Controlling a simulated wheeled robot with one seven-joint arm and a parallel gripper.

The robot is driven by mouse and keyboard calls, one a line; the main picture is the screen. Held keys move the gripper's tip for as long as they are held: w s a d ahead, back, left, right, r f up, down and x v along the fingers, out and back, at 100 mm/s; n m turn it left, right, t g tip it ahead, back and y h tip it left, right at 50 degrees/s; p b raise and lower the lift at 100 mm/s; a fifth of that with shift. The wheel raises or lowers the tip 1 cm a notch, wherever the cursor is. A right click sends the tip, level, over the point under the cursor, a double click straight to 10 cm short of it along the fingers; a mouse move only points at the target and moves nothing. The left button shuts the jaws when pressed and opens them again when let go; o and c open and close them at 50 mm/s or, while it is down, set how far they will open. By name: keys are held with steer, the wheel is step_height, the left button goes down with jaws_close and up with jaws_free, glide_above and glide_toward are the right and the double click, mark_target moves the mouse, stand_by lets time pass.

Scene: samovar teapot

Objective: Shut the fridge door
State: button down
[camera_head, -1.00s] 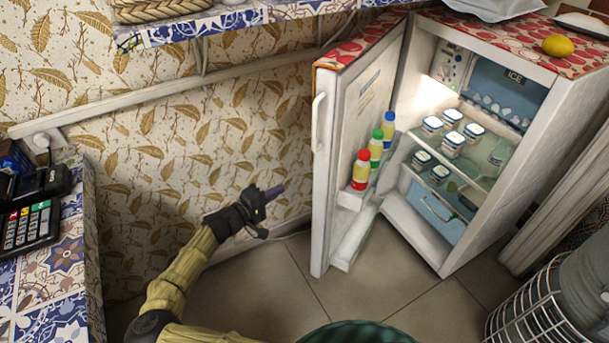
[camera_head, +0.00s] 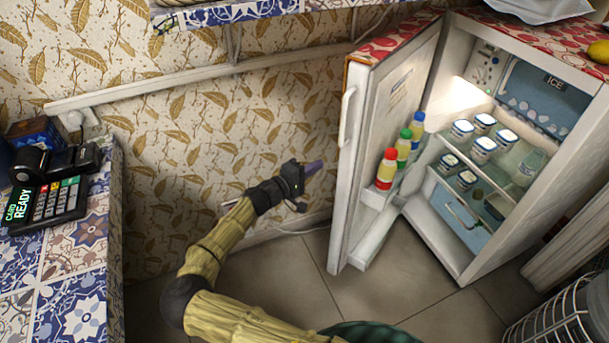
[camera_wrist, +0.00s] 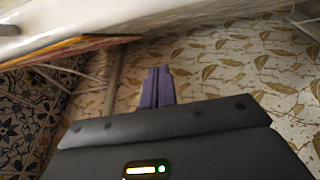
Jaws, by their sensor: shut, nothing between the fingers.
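The small white fridge (camera_head: 543,168) stands at the right in the head view with its door (camera_head: 357,165) wide open. The door's inner shelf holds bottles with red, green and blue caps, and its handle (camera_head: 347,117) is on the left edge. My gripper (camera_head: 314,167) is to the left of the door, near its outer face, with a small gap seen between them. Its purple fingers (camera_wrist: 157,88) are together and empty in the wrist view. In that view a white surface (camera_wrist: 100,15), probably the door, crosses the top, with a patterned edge below it.
A tiled counter (camera_head: 85,235) with a card terminal (camera_head: 50,198) stands at the left. A tiled shelf (camera_head: 235,14) runs along the wall above. A wire basket (camera_head: 560,322) is at the lower right.

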steer(key=shift+s+d+b, duration=0.15)
steer(key=shift+d, duration=0.75)
steer(key=shift+s+d+b, duration=0.2)
steer(key=shift+d, duration=0.75)
steer(key=shift+s+d+b, duration=0.15)
steer(key=shift+d, duration=0.75)
